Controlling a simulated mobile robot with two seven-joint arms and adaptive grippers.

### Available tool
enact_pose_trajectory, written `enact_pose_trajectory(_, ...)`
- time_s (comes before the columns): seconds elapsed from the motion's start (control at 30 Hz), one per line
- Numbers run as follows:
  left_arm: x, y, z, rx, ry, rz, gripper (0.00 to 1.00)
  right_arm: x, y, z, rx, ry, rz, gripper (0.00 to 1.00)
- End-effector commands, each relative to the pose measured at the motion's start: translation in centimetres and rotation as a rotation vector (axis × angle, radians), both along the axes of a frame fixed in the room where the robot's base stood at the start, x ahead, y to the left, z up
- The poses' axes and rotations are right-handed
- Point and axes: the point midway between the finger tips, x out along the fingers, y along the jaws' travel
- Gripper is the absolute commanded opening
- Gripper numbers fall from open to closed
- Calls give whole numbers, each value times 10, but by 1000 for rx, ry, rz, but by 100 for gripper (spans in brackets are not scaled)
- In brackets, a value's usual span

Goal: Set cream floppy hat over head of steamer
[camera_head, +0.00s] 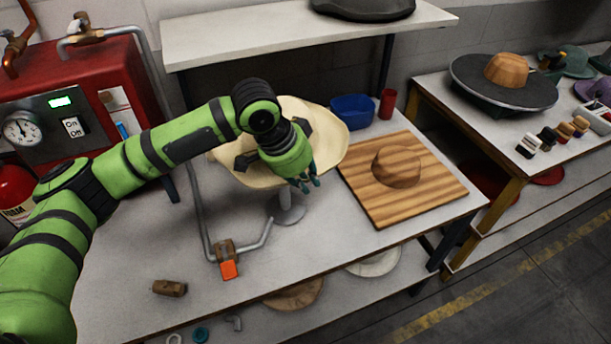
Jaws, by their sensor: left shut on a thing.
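The cream floppy hat (328,136) is above the near table, brim spread wide, partly hidden behind my left arm and gripper. My left gripper (304,184) is shut on the hat at its near brim edge. Below the hat stands the steamer's grey pedestal (289,209), with a round foot on the table. Its top is hidden by the hat and gripper, so I cannot tell whether the hat touches it. The red steamer boiler (95,75) with a gauge and switch stands at the left. My right gripper is not in view.
A wooden board (430,195) with a wooden hat block (397,167) lies right of the hat. A blue bin (352,111) and red cup (387,103) stand behind. A pipe with an orange-handled valve (228,262) and a small wooden piece (169,288) are in front.

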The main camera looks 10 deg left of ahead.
Motion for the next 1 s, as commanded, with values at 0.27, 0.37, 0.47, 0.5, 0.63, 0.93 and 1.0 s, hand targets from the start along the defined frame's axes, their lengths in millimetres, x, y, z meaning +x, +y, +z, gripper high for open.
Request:
enact_pose_trajectory(0.27, 0, 0, -20, 2, -2, 1, 0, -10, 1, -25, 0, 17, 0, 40)
enact_pose_trajectory(0.37, 0, 0, -27, 2, -2, 1, 0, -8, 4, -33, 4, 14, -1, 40)
enact_pose_trajectory(0.47, 0, 0, -33, 1, -1, 1, 0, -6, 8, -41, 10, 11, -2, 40)
enact_pose_trajectory(0.5, 0, 0, -36, 1, -1, 1, 0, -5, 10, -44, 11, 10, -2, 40)
enact_pose_trajectory(0.63, 0, 0, -44, 1, -2, 0, 0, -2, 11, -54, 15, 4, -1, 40)
enact_pose_trajectory(0.93, 0, 0, -65, 1, 0, 1, 0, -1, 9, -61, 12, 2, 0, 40)
enact_pose_trajectory(1.0, -1, 0, -71, 1, 2, 1, 0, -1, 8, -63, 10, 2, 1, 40)
